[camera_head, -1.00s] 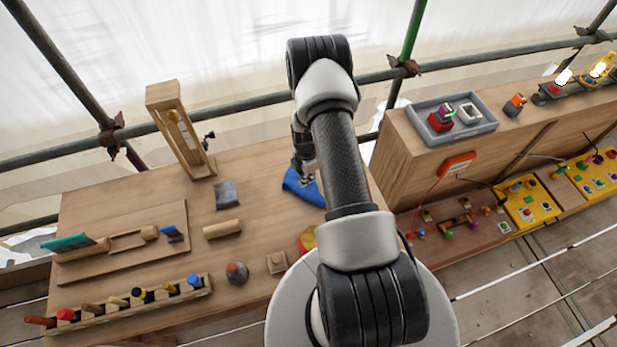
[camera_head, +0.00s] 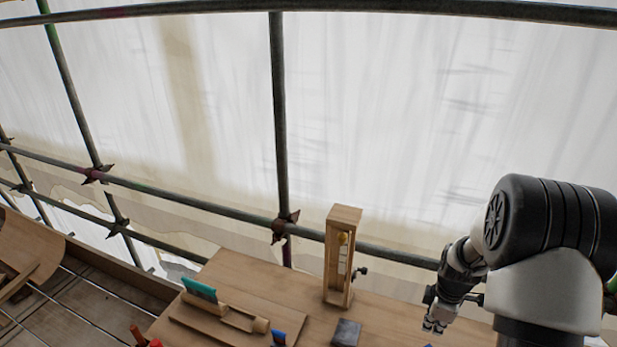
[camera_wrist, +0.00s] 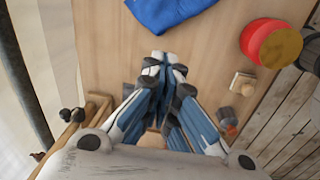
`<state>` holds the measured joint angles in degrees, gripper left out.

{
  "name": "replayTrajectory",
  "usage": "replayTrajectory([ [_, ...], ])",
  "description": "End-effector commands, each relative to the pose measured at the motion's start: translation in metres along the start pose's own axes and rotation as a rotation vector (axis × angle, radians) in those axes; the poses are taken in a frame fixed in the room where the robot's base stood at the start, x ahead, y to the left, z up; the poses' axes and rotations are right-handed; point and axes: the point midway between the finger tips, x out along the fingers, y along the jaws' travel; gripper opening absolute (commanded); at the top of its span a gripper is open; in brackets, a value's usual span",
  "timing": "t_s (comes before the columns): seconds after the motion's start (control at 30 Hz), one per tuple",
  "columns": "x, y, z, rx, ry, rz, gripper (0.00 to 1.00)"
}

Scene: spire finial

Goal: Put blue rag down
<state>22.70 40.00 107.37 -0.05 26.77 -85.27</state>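The blue rag (camera_wrist: 172,12) lies on the wooden tabletop at the top edge of the wrist view, partly cut off. In the head view only a sliver of blue shows at the bottom edge, under my gripper. My gripper (camera_wrist: 165,66) points down over the table, its fingertips drawn together with nothing visible between them. The fingertips are apart from the rag in the wrist view. My gripper also shows in the head view (camera_head: 434,326), at the lower right above the tabletop.
A red and yellow round object (camera_wrist: 270,42) and a small wooden block (camera_wrist: 243,84) are right of my gripper. A tall wooden frame (camera_head: 342,258) stands on the bench, with a dark grey block (camera_head: 346,332) nearby. Scaffold pipes (camera_head: 280,130) run behind the bench.

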Motion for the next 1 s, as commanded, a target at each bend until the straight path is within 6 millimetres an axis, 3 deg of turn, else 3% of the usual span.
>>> replayTrajectory([
  [0.2,-0.081,-0.034,-0.040,0.244,0.033,0.074,0.00],
  [0.37,-0.125,-0.079,-0.059,0.427,0.073,0.111,0.00],
  [0.5,-0.152,-0.127,-0.068,0.588,0.119,0.137,0.00],
  [0.63,-0.165,-0.175,-0.071,0.736,0.169,0.151,0.00],
  [0.8,-0.165,-0.234,-0.066,0.915,0.236,0.153,0.00],
  [1.0,-0.157,-0.276,-0.059,1.053,0.289,0.143,0.00],
])
